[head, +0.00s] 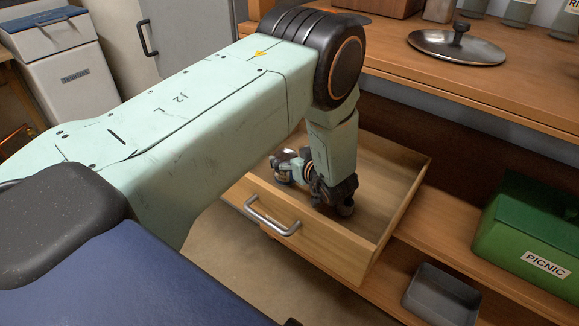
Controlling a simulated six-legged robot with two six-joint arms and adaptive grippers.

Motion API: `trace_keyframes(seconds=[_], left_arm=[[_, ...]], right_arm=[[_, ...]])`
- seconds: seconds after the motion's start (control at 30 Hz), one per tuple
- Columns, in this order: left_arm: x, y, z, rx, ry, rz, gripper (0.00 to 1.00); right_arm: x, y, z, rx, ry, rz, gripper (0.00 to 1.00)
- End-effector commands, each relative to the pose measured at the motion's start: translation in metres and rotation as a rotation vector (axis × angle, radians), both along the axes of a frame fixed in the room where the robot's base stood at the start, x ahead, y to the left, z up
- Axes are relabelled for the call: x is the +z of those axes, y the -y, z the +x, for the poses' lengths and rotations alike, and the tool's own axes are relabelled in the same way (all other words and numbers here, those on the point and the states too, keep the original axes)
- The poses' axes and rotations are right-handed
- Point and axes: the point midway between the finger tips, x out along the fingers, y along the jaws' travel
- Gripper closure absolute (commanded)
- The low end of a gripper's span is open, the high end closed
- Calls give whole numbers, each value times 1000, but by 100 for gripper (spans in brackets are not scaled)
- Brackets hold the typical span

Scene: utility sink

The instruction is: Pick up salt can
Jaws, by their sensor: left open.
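I cannot make out a salt can in the head view. My left arm reaches in from the left and bends down into an open wooden drawer (330,247). My left gripper (287,166) is inside the drawer, small and partly hidden by the wrist. It is open, and I see nothing held in it. Several pale jars (519,12) stand on the counter at the top right, cut off by the frame, with labels too cropped to read. My right gripper is out of view.
A lid with a knob (457,47) lies on the wooden counter (400,72). A white bin (62,62) stands at the far left. The drawer's right part looks bare.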

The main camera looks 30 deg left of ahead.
Motion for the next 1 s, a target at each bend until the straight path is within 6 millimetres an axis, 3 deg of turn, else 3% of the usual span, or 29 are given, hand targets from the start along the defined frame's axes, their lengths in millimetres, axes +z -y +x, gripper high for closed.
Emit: trace_keyframes(seconds=[0.07,0.87,1.0], left_arm=[[0,0,0,0,0,0,16],[0,1,0,-1,0,0,84],[1,1,0,-1,2,1,85]], right_arm=[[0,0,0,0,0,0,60],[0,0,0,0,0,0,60],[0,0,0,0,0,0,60]])
